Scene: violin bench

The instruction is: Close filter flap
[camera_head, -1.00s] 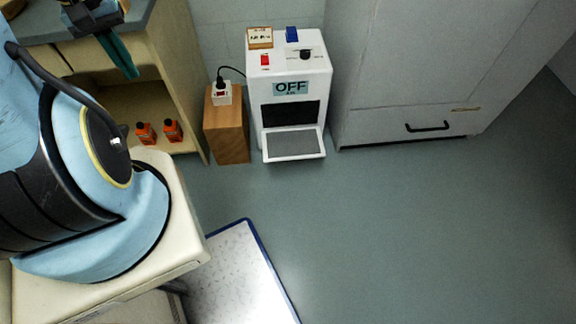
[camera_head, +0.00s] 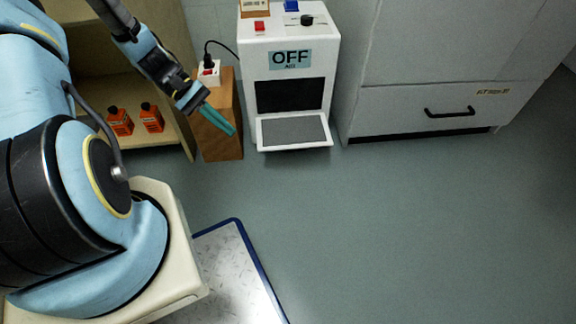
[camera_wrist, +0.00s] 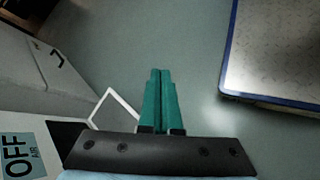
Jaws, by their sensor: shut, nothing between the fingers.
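The filter flap (camera_head: 293,131) is a white-framed panel with a grey mesh. It hangs open at the front of a white box unit (camera_head: 326,62), folded out below a dark opening (camera_head: 290,95). The unit carries an "OFF" label. My gripper (camera_head: 232,133) has teal fingers that are closed and empty. In the head view it is left of the flap, over the wooden block, and does not appear to touch the flap. In the wrist view the closed fingers (camera_wrist: 160,75) point over the floor, and part of the flap's white frame (camera_wrist: 127,100) shows to their left.
A wooden block (camera_head: 222,147) with a socket and plug (camera_head: 209,72) stands left of the unit. Orange bottles (camera_head: 151,117) sit on a shelf further left. A grey cabinet (camera_head: 425,70) stands right.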

